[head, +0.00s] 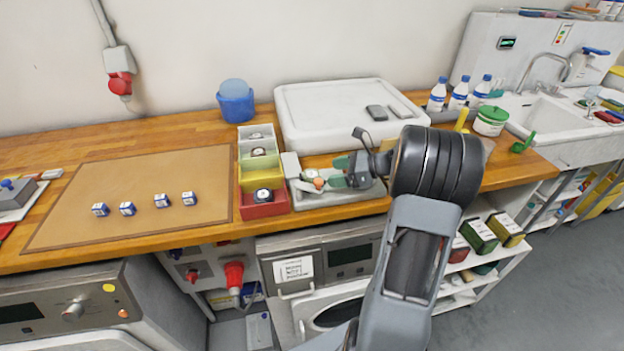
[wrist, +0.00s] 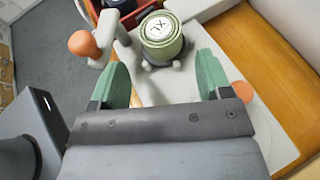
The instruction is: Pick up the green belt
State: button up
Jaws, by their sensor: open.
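The green belt (wrist: 165,45) shows in the wrist view as an upright roll with a white, marked top. It sits on a dark base on a pale grey tray (wrist: 180,88), just beyond my fingertips and roughly centred between them. My gripper (wrist: 163,75) is open, with its two green fingers spread and nothing between them. In the head view my gripper (head: 340,173) is low over the grey tray on the worktop, pointing left. The belt is too small and partly covered there to make out clearly.
An orange knob (wrist: 84,44) on a grey fitting stands left of the belt. In the head view, a row of coloured bins (head: 262,211) stands left of the tray and a large white lidded box (head: 335,112) behind it. The brown mat (head: 130,205) holds several small boxes.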

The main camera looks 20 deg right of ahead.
aim_at(315, 174)
jog(key=shift+p+x, duration=0.45)
jog(key=shift+x, duration=3.5)
jog(key=shift+a+r, duration=0.1)
jog(key=shift+r, duration=0.1)
jog(key=c, duration=0.6)
